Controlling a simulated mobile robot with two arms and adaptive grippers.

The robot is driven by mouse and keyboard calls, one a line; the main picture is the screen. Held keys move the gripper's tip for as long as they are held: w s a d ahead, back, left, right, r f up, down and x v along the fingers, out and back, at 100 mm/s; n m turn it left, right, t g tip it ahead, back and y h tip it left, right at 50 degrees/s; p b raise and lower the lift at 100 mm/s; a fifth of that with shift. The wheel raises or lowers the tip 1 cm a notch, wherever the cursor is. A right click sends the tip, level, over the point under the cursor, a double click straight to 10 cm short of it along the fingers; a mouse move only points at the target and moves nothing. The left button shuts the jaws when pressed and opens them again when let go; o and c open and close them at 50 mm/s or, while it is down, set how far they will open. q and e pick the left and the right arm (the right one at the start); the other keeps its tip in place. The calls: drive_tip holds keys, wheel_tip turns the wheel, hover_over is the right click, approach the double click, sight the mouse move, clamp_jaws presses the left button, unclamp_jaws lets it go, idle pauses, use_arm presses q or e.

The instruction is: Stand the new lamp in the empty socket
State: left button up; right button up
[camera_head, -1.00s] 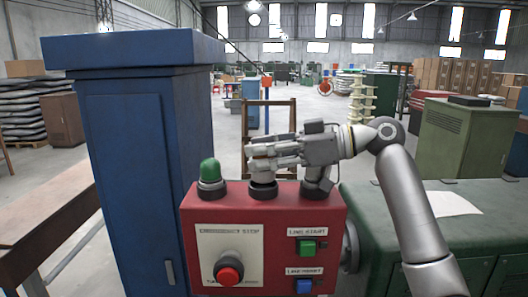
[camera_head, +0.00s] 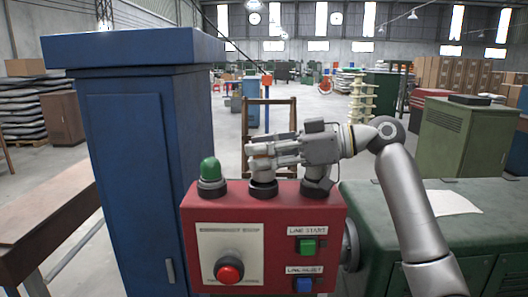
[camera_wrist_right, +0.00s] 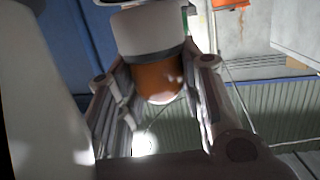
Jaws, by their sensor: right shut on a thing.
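The red control box (camera_head: 270,215) carries a row of lamp places on its top. A green lamp (camera_head: 209,172) stands upright in the left one. My right gripper (camera_head: 262,153) reaches in from the right, level, and is shut on an amber lamp with a pale collar (camera_head: 262,175). This lamp is upright over the dark ring of the middle socket (camera_head: 262,190); I cannot tell whether it is fully seated. In the right wrist view the amber dome (camera_wrist_right: 158,82) sits between the fingers. A pale base (camera_head: 318,180) stands in the right place, its top hidden by my gripper. My left gripper is out of view.
A tall blue cabinet (camera_head: 130,150) stands close on the left. A green cabinet (camera_head: 450,230) with a paper sheet is on the right. The box front has a red stop knob (camera_head: 229,270), a green button (camera_head: 307,247) and a blue button (camera_head: 304,285).

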drive_tip(key=shift+f, duration=0.15)
drive_tip(key=o, duration=1.1)
drive_tip(key=shift+d, duration=0.1)
drive_tip(key=v, duration=1.2)
